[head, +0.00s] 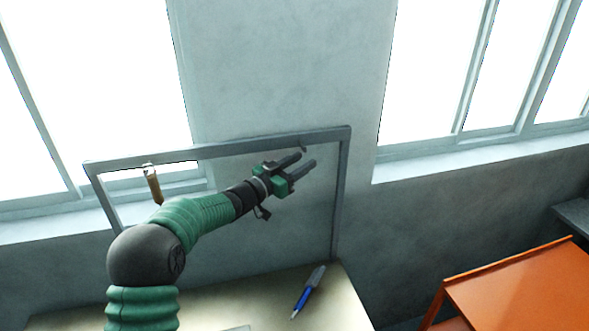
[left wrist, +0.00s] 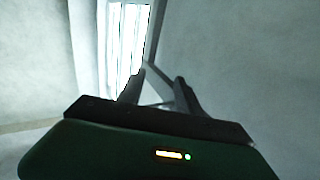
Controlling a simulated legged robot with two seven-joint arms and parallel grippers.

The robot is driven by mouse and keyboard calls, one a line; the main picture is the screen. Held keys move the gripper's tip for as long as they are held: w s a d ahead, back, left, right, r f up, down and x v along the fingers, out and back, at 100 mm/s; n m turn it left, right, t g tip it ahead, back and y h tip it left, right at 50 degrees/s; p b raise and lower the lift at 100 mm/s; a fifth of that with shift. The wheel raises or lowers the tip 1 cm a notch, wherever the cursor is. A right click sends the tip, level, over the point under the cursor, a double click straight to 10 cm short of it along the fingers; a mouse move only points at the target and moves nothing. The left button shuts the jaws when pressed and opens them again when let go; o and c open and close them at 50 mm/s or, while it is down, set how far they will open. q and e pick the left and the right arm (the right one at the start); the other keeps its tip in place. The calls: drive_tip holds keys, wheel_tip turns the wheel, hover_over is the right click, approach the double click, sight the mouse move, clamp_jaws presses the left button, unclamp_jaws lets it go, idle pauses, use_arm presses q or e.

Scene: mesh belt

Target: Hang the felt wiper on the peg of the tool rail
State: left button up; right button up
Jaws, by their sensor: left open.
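A tool with a blue handle and grey head (head: 308,290), probably the felt wiper, lies on the pale table below the tool rail. The tool rail (head: 240,142) is a grey frame standing in front of the wall. A small dark peg (head: 303,148) hangs under its bar near the right end. My left gripper (head: 307,160) is open and empty, its fingertips close to that peg; whether they touch it I cannot tell. My right gripper is not in view.
A brown-handled tool (head: 154,187) hangs from the rail's left part. The pale table (head: 340,300) has bare room right of the blue tool. An orange table (head: 525,290) stands at the right, with a grey surface (head: 573,213) behind it. Windows line the wall.

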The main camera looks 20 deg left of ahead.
use_arm(q)
drive_tip(key=b+v, duration=0.6)
drive_tip(key=v, duration=1)
drive_tip(key=s+d+f+n+g+y+b, duration=0.1)
drive_tip(key=s+f+n+g+y+b, duration=0.25)
drive_tip(key=f, duration=0.85)
drive_tip(key=s+d+f+n+g+y+b, duration=0.1)
drive_tip(key=s+f+n+g+y+b, duration=0.3)
drive_tip(key=f, duration=0.8)
drive_tip(key=s+d+f+m+g, duration=0.1)
drive_tip(key=s+d+f+g, duration=0.2)
drive_tip(key=s+f, duration=0.4)
drive_tip(key=s+d+f+m+g, duration=0.1)
drive_tip(key=s+d+f+g, duration=0.2)
drive_tip(key=s, duration=0.9)
wheel_tip(320, 180, down, 4)
drive_tip(key=shift+s+d+r+g+y, duration=0.15)
drive_tip(key=shift+d+g+y, duration=0.2)
drive_tip(key=shift+d, duration=0.6)
drive_tip(key=shift+d, duration=0.25)
drive_tip(key=shift+a, duration=0.15)
